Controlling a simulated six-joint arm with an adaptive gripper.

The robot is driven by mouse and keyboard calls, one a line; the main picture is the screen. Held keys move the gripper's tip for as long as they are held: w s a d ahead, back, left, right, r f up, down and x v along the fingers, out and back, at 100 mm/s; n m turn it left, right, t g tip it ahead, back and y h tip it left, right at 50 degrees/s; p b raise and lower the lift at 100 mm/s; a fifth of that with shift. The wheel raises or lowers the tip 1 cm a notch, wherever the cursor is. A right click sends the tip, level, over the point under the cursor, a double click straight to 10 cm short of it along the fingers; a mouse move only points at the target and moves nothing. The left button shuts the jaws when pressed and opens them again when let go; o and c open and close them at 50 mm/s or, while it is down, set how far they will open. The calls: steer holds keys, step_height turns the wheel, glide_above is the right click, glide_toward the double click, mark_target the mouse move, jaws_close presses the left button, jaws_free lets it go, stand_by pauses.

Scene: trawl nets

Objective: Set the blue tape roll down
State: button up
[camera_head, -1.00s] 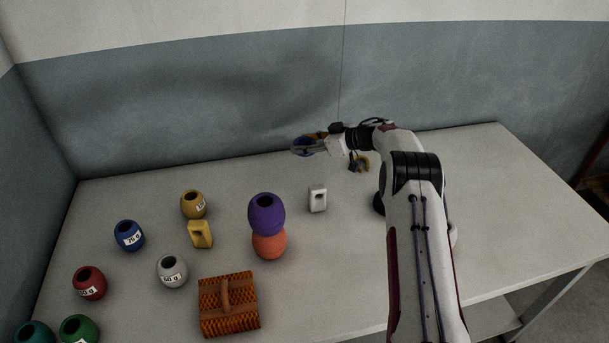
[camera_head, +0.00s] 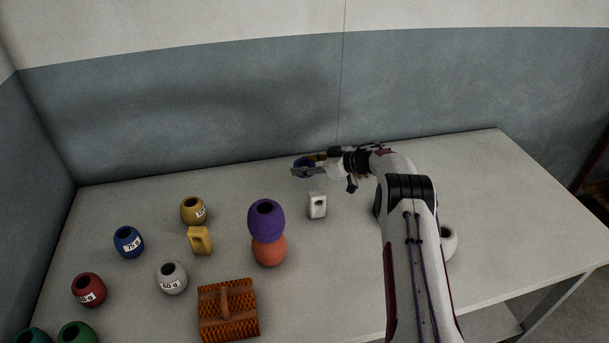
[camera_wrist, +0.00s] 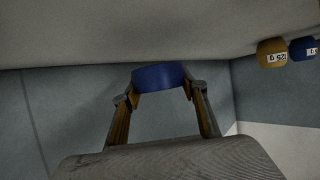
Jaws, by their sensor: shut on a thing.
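The blue tape roll (camera_head: 301,165) is at the back of the table in the head view, left of my wrist and partly covered by the fingers. In the wrist view the blue tape roll (camera_wrist: 160,75) sits between the two fingertips of my gripper (camera_wrist: 161,86), which is shut on it. In the head view my gripper (camera_head: 306,171) reaches leftward, low near the back edge of the table. Whether the roll touches the table top cannot be told.
A white block (camera_head: 317,205) stands just in front of my gripper. A purple pot (camera_head: 266,222) rests on an orange pot (camera_head: 269,250). Several weighted pots, a yellow block (camera_head: 200,240) and a brown brush (camera_head: 228,309) are further left. A white pot (camera_head: 449,243) is partly behind my arm. The right side of the table is clear.

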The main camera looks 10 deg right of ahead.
mark_target(304, 181)
steer(key=shift+f, duration=0.2)
steer(key=shift+f, duration=1.8)
steer(key=shift+f, duration=0.1)
steer(key=o, duration=1.1)
steer(key=shift+s+d+r, duration=0.2)
steer(key=shift+d+r, duration=0.1)
steer(key=shift+v, duration=5.6)
steer(key=shift+s, duration=0.1)
